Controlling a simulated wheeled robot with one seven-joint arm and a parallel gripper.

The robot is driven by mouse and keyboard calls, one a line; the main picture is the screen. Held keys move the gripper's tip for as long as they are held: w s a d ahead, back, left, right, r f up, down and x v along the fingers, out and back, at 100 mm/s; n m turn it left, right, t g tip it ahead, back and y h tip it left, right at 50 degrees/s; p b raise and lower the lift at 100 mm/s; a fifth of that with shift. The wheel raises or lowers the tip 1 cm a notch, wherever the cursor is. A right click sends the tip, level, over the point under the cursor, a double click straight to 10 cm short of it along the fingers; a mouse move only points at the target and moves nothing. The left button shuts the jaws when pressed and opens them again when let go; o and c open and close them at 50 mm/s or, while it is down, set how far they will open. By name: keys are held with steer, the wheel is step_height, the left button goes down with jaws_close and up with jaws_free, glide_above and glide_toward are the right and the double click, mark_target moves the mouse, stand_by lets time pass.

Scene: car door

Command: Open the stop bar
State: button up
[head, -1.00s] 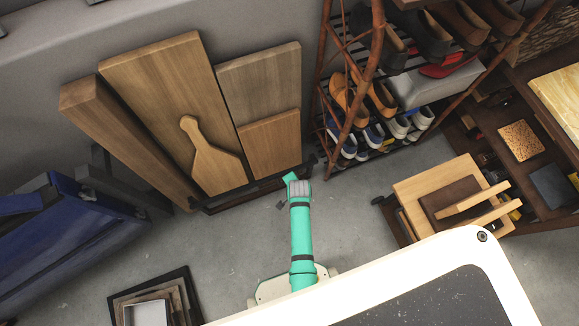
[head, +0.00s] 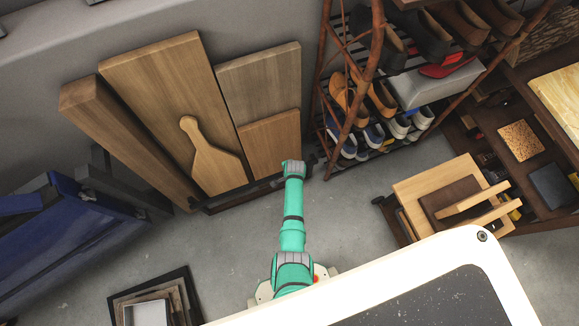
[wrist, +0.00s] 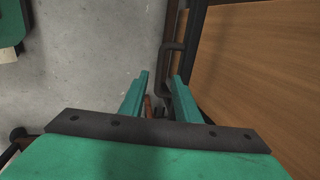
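The stop bar is a dark bar (head: 235,197) running along the foot of the leaning wood boards in the head view. In the wrist view it is a dark upright bar (wrist: 195,40) with a bent rod handle (wrist: 165,62) on its left side. My gripper (wrist: 159,78) is open, its two green fingers pointing at the handle. The handle's near end appears between the fingertips; whether they touch it I cannot tell. In the head view my arm's end is at the bar's right end, and its fingers are hidden there.
Wood boards (head: 165,105) lean on the wall behind the bar. A shoe rack (head: 375,85) stands to the right, close to my arm. A blue case (head: 65,235) is at the left and frames (head: 185,285) lie in front. Grey floor between is clear.

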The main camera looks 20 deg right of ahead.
steer(key=shift+w+f, duration=0.2)
steer(key=shift+f, duration=0.7)
steer(key=shift+w+f, duration=0.15)
steer(key=shift+f, duration=0.75)
jaws_close()
